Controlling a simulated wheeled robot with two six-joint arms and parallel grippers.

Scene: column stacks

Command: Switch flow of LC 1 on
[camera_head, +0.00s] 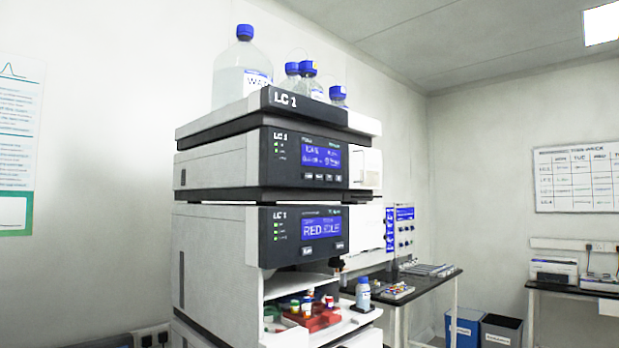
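An LC column stack (222,160) stands at the centre. Its top tray label (285,99) looks like LC 2, while the smaller labels on the modules below are too blurred to be sure of the number. The upper module (304,158) has a lit blue screen (321,156) with a row of small buttons under it. The lower module (300,233) has a blue screen (321,227) with large text that I cannot read surely, and two buttons below it. Small green lights show left of both screens. Neither of my grippers is in view.
Blue-capped bottles (243,68) stand on the stack. A bench (440,271) with trays stands behind right. Bins (465,328) are on the floor.

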